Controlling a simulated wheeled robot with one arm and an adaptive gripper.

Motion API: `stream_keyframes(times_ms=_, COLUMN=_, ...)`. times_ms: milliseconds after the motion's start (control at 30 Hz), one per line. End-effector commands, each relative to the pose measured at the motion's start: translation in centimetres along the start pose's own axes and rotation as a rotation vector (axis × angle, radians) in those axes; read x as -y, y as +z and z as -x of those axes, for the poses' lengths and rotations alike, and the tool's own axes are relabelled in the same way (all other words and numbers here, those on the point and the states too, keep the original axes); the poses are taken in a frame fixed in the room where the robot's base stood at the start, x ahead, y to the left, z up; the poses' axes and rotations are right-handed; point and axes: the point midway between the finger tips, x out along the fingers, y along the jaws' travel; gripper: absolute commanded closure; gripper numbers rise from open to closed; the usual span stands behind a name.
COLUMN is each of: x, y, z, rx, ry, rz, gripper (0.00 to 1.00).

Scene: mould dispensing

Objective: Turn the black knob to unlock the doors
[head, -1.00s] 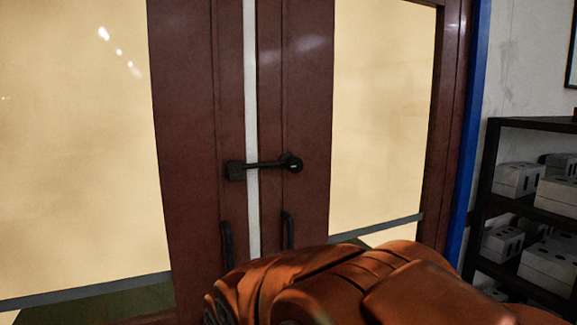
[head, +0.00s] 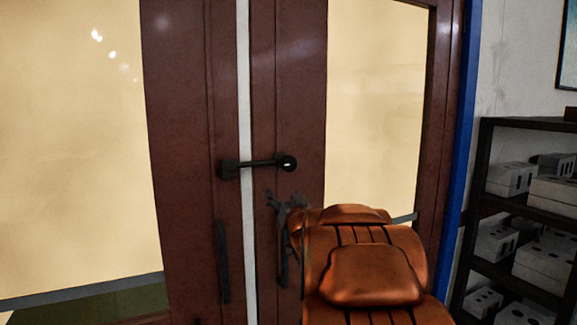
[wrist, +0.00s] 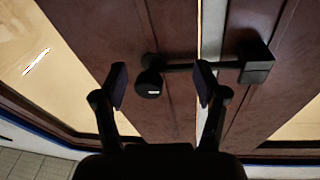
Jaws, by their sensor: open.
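The black knob (head: 287,162) sits at the right end of a black horizontal latch bar (head: 258,163) that spans the gap between the two dark red doors. The bar's left end meets a black block (head: 228,169) on the left door (head: 180,120). The right door (head: 300,110) carries the knob. My gripper (head: 287,199) is below the knob, in front of the right door, apart from the knob in the head view. In the wrist view my gripper (wrist: 160,82) is open and empty, and the knob (wrist: 149,83) shows between its fingers, with the bar running behind the right finger.
Black vertical handles hang below the latch; the left one (head: 223,262) is clear, the right one is partly hidden by my arm. A dark shelf (head: 487,150) with grey blocks (head: 512,178) stands at the right, beyond a blue door frame edge (head: 465,140).

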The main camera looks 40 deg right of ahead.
Motion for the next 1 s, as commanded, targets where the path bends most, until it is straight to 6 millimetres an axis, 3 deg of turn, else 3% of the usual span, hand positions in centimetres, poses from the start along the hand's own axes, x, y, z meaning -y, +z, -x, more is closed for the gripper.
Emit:
stream_keyframes(times_ms=100, x=-1.7, y=-2.3, z=-0.4, rx=-0.112, ry=-0.033, rz=-0.012, gripper=0.28)
stream_keyframes(times_ms=300, x=-2.8, y=-4.7, z=-0.3, rx=-0.219, ry=-0.079, rz=-0.024, gripper=0.28)
stream_keyframes(times_ms=567, x=-2.7, y=-5.6, z=-0.9, rx=-0.243, ry=-0.093, rz=-0.024, gripper=0.28)
stream_keyframes(times_ms=1000, x=-2.2, y=-6.8, z=-5.8, rx=-0.241, ry=-0.093, rz=-0.024, gripper=0.28)
